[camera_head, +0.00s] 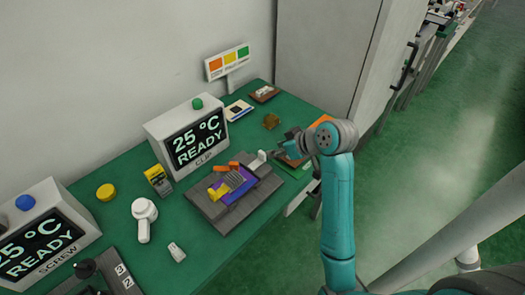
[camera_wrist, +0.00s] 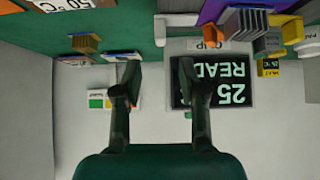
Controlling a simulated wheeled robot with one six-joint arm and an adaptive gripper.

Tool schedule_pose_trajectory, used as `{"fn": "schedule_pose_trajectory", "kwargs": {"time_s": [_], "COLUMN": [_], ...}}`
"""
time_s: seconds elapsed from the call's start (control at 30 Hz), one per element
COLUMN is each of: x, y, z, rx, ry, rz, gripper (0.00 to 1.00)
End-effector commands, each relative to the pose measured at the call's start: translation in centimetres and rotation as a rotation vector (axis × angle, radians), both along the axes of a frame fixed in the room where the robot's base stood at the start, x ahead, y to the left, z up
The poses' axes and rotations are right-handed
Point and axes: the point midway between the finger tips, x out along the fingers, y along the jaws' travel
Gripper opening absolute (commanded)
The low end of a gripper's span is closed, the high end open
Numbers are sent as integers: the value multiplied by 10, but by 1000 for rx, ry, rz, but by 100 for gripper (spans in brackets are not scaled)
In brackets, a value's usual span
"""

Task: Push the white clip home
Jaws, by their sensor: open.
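The white clip (camera_head: 258,160) stands upright at the right end of the grey fixture (camera_head: 262,190) in the head view. It also shows at the top of the wrist view (camera_wrist: 160,30), beyond and between the fingertips. The fixture holds a purple board (camera_head: 240,193) with a grey finned heatsink (camera_head: 234,180), a yellow part (camera_head: 217,193) and orange clips (camera_head: 233,165). My gripper (camera_head: 284,150) is just right of the white clip, seemingly apart from it. In the wrist view my gripper (camera_wrist: 160,72) is open, with nothing between its fingers.
A display box reading "25 °C READY CLIP" (camera_head: 168,127) stands behind the fixture. A white handled tool (camera_head: 144,218) and a yellow-black device (camera_head: 158,180) lie left. A second display box (camera_head: 42,228) stands at far left. A grey cabinet (camera_head: 320,50) rises behind my arm.

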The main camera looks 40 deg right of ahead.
Motion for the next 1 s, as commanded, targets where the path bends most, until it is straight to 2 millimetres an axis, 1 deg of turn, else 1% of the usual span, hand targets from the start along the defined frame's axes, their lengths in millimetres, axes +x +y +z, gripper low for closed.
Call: {"fn": "schedule_pose_trajectory", "kwargs": {"time_s": [0.3, 0.5, 0.7, 0.97, 1.0], "x": [39, 58, 66, 67, 67], "y": [3, 3, 3, 3, 3], "z": [-40, -59, -67, -68, -68], "rx": [3, 1, 1, 0, 0], "ry": [2, 1, 0, 0, 0], "rz": [1, 1, 1, 0, 0], "gripper": [42, 42, 42, 42, 37]}}
